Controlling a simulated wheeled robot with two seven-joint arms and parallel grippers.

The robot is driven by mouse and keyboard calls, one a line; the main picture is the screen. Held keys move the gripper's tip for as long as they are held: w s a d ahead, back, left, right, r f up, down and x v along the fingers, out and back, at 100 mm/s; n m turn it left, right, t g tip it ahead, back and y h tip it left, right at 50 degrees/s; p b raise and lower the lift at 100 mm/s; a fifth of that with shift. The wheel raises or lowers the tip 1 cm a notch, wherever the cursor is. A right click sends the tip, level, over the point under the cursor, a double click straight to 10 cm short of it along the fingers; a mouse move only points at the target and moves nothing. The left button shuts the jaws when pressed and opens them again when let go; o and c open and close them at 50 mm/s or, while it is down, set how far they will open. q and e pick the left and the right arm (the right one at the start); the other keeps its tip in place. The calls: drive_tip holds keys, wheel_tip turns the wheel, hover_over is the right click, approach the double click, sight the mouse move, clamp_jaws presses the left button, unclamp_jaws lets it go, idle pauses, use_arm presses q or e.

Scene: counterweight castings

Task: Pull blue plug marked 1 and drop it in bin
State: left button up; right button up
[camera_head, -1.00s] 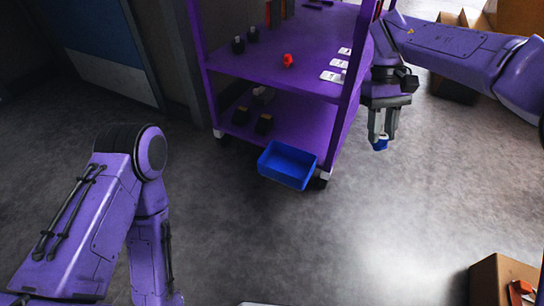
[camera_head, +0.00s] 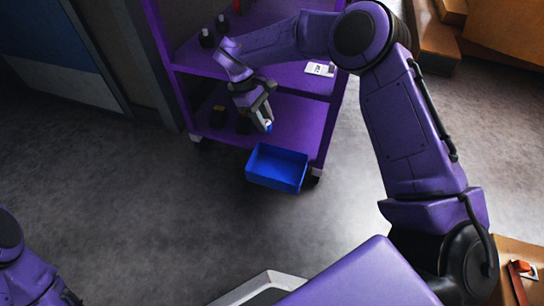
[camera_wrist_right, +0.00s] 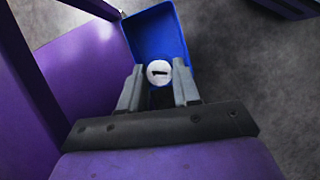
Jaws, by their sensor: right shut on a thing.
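My right gripper (camera_head: 264,120) is shut on the blue plug (camera_head: 268,127), which hangs between its fingertips. In the right wrist view the plug (camera_wrist_right: 158,72) shows its round white face with a dark mark between the fingers of the gripper (camera_wrist_right: 158,88). The blue bin (camera_head: 277,184) hangs at the lower front of the purple cart; in the right wrist view the bin (camera_wrist_right: 178,45) lies behind the plug. In the head view the plug is a little above and left of the bin's middle. My left gripper is out of view; only part of that arm shows at lower left.
The purple cart (camera_head: 300,118) has shelves with black items (camera_head: 207,38) and a white card (camera_head: 320,69). Cardboard boxes (camera_head: 500,30) stand at upper right. Another box (camera_head: 520,245) with an orange item is at lower right. Open floor lies in front of the cart.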

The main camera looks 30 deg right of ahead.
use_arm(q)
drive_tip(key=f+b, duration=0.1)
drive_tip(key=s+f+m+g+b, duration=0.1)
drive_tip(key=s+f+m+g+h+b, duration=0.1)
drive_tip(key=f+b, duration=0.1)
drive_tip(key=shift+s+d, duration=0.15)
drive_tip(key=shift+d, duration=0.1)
use_arm(e)
drive_tip(key=s+d+f+n, duration=0.1)
drive_tip(key=d+f, duration=0.1)
drive_tip(key=f, duration=0.6)
drive_tip(key=s+d+f+n, duration=0.1)
drive_tip(key=d+f, duration=0.1)
drive_tip(key=f, duration=0.7)
drive_tip(key=shift+s+d+f+n+t+h, duration=0.15)
drive_tip(key=shift+d+f+n+t+h, duration=0.15)
drive_tip(key=shift+d+n, duration=0.1)
drive_tip(key=o, duration=1.1)
use_arm(q)
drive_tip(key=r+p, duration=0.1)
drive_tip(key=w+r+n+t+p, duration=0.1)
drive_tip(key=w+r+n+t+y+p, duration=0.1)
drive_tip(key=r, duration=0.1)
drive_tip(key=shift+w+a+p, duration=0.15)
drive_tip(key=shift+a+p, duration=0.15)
drive_tip(key=shift+p, duration=0.1)
use_arm(e)
drive_tip(key=v, duration=1)
drive_tip(key=shift+a+r, duration=0.15)
drive_tip(key=shift+r, duration=0.15)
